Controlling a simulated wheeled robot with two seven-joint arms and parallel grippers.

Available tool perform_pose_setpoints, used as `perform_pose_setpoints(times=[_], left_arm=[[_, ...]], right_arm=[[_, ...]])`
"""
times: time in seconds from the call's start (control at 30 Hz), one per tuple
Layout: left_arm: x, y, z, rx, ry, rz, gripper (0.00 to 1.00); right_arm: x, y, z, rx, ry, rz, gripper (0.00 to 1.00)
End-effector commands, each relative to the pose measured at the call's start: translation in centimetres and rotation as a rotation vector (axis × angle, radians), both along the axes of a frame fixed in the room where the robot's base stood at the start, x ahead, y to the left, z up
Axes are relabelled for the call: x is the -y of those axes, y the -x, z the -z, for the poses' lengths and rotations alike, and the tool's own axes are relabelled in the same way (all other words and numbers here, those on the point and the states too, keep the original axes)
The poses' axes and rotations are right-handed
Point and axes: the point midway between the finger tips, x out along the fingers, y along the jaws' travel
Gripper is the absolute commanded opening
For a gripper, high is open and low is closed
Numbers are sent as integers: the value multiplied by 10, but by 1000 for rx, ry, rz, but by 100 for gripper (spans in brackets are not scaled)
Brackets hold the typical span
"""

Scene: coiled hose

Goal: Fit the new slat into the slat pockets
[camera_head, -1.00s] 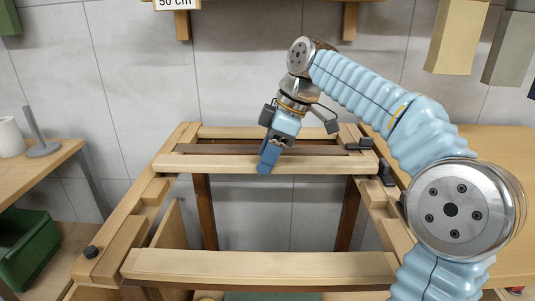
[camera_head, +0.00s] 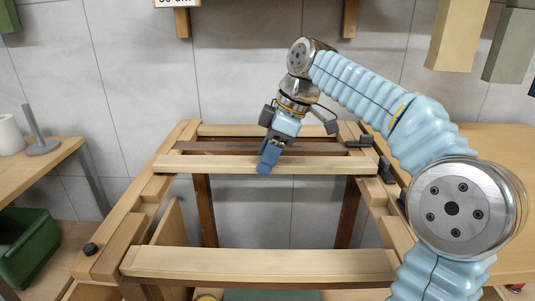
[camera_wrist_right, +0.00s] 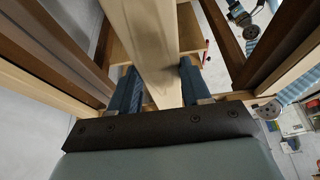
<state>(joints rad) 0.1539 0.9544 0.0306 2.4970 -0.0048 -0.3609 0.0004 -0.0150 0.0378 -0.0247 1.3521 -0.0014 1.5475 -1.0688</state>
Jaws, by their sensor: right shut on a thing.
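The new slat (camera_head: 215,163) is a light wooden board lying crosswise at the far part of a wooden frame (camera_head: 128,240). My right gripper (camera_head: 269,156) reaches down from above and is shut on the slat near its middle. In the right wrist view the slat (camera_wrist_right: 140,35) runs between the two blue fingers (camera_wrist_right: 158,88). The slat's ends lie by the two side rails, near the blocks on them (camera_head: 155,190). The pockets are hard to make out, and I cannot tell whether the ends are seated in them. My left gripper is out of view.
Another light slat (camera_head: 258,263) crosses the frame at the near side. Dark rails (camera_head: 220,148) lie just behind the held slat. Black clamps (camera_head: 361,142) sit at the right rail, and a black knob (camera_head: 91,250) at the left. The middle of the frame is open.

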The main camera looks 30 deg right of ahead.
Motion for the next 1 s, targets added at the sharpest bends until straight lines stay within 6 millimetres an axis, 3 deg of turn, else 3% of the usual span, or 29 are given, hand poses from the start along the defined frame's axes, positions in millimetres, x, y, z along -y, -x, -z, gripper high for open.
perform_pose_setpoints(times=[1.0], left_arm=[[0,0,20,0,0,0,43]], right_arm=[[0,0,26,1,-1,0,10]])
